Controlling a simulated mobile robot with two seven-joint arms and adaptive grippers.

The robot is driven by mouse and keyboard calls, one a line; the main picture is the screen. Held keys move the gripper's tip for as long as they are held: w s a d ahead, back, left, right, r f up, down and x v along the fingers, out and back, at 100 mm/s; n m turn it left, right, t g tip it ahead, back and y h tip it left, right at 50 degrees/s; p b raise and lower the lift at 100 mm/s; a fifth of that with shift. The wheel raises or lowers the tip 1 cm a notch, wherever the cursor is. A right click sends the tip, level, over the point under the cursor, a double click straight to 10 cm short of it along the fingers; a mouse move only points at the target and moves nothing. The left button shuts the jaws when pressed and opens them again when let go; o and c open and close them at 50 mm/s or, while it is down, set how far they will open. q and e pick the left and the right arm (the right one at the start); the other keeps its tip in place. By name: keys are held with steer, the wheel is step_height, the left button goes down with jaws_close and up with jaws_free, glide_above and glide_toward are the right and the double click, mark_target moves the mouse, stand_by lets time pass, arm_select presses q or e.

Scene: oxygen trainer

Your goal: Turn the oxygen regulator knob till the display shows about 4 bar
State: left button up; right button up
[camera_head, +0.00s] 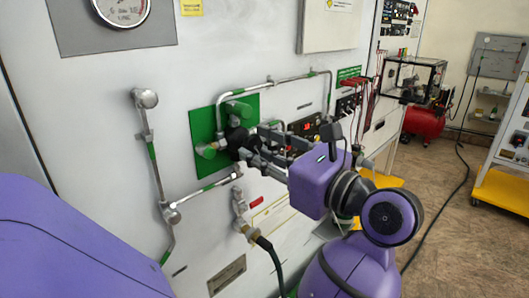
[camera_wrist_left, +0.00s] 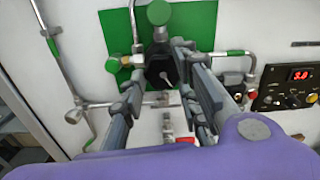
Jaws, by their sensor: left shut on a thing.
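The black regulator knob (camera_head: 237,140) sits on a green panel (camera_head: 202,124) on the white wall. It also shows in the left wrist view (camera_wrist_left: 160,66). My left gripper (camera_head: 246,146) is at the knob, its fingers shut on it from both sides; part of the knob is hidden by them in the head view. The red display (camera_wrist_left: 300,74) at the right of the left wrist view reads 3.0. It is small in the head view (camera_head: 308,126). My right gripper is not in view.
Metal pipes (camera_head: 151,150) run around the green panel. A green round knob (camera_wrist_left: 158,12) is above the black one and another (camera_wrist_left: 112,65) to its left. A gauge (camera_head: 122,8) is at upper left. A hose (camera_head: 270,250) hangs below. A red tank (camera_head: 424,121) stands behind right.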

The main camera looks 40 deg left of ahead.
arm_select(q)
steer(key=o, duration=0.9)
steer(key=shift+s+f, duration=0.1)
steer(key=shift+f, duration=0.15)
steer(key=shift+o, duration=0.7)
steer(key=shift+s+r, duration=0.1)
steer(key=s+d, duration=0.1)
steer(key=d, duration=1.1)
